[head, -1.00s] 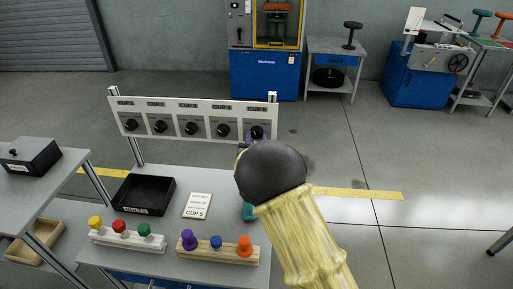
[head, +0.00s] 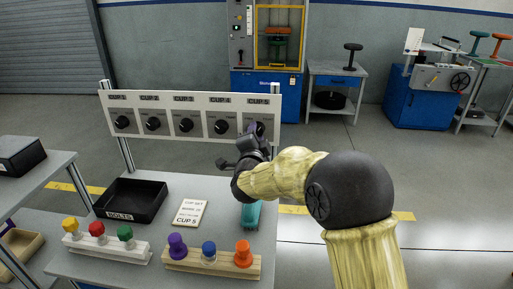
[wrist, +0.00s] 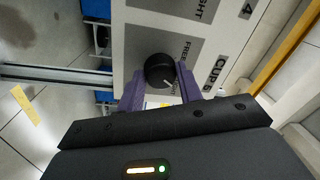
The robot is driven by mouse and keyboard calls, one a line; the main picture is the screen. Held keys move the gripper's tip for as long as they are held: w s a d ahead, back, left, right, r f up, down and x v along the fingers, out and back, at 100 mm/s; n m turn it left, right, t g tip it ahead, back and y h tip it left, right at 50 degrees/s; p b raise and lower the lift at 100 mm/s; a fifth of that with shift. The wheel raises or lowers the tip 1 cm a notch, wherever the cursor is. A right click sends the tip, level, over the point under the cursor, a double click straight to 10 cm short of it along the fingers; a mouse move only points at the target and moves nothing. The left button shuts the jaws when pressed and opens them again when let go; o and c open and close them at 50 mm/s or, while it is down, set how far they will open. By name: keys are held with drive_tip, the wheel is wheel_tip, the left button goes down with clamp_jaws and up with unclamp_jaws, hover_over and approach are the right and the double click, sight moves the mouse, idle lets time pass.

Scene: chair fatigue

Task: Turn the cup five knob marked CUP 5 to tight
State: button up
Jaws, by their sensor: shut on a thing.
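The white panel (head: 190,103) carries a row of black knobs on grey plates, with CUP 5 at the right end. In the wrist view, the black CUP 5 knob (wrist: 160,70) sits on its grey plate beside the printed name CUP 5. A short white pointer line on it points to the picture's lower right. My gripper (wrist: 160,84) has its purple fingers on either side of this knob, shut on it. The lettering for FREE and TIGHT is partly hidden by the fingers.
Below the panel, the grey table holds a black BOLTS tray (head: 131,200), a CUP 5 card (head: 190,213), a teal object (head: 251,215), and racks of coloured knobs (head: 210,259). The neighbouring CUP 4 knob (head: 221,127) is close on the left. Open floor lies to the right.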

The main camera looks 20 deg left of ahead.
drive_tip(key=shift+f+m+h+b, duration=0.1)
drive_tip(key=shift+m+h+b, duration=0.3)
drive_tip(key=shift+m+b, duration=0.95)
drive_tip(key=shift+m, duration=0.25)
drive_tip(key=o, duration=1)
drive_tip(key=shift+s, duration=0.15)
drive_tip(key=p+v, duration=0.1)
drive_tip(key=v, duration=1.6)
drive_tip(key=shift+d, duration=0.15)
